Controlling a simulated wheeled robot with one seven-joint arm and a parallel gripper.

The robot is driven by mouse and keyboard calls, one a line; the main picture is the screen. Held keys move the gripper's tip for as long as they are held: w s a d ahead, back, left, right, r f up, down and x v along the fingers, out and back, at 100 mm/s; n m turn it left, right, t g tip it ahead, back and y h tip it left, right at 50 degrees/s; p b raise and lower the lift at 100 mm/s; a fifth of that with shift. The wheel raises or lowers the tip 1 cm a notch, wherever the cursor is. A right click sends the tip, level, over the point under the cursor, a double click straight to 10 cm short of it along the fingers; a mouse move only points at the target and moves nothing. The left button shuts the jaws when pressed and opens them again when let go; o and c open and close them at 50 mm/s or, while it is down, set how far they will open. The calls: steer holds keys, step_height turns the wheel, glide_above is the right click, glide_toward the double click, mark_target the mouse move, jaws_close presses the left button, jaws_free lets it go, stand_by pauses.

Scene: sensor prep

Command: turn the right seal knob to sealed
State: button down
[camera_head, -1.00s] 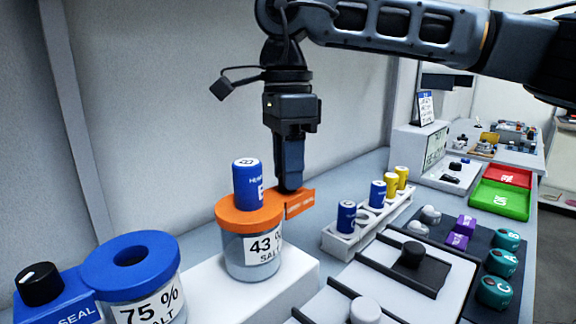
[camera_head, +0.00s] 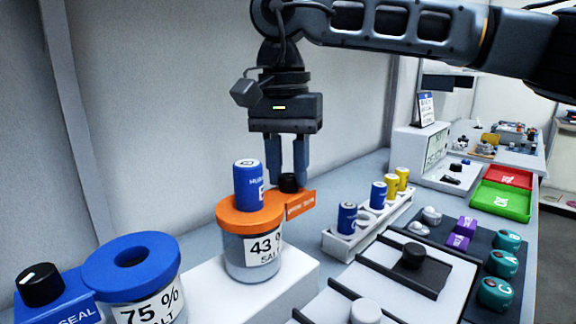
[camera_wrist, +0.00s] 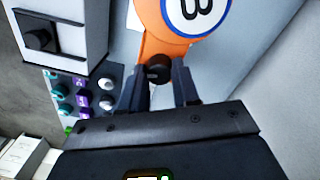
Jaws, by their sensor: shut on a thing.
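The right seal knob (camera_head: 288,186) is a small black knob on the orange tab beside the orange-lidded jar (camera_head: 248,246) labelled 43 % salt. It also shows in the wrist view (camera_wrist: 158,72), between the fingertips. My gripper (camera_head: 288,178) points down from above with one finger on each side of the knob, shut on it. The fingers partly hide the knob, and I cannot read its pointer. A blue cylinder (camera_head: 248,183) stands upright in the orange lid. The tab's lettering is too small to read.
At the lower left a blue-lidded jar (camera_head: 136,285), 75 %, has its own black knob (camera_head: 40,285) with a white mark. A white rack (camera_head: 350,236) with blue and yellow cylinders stands right of the tab. The wall is close behind.

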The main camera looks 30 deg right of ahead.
mark_target(286, 175)
steer(key=n, duration=0.5)
steer(key=shift+n, duration=0.3)
stand_by(0.5)
steer(key=c, duration=0.8)
jaws_free()
steer(key=shift+a+r, duration=0.15)
steer(key=shift+r, duration=3.75)
steer(key=shift+p, duration=0.3)
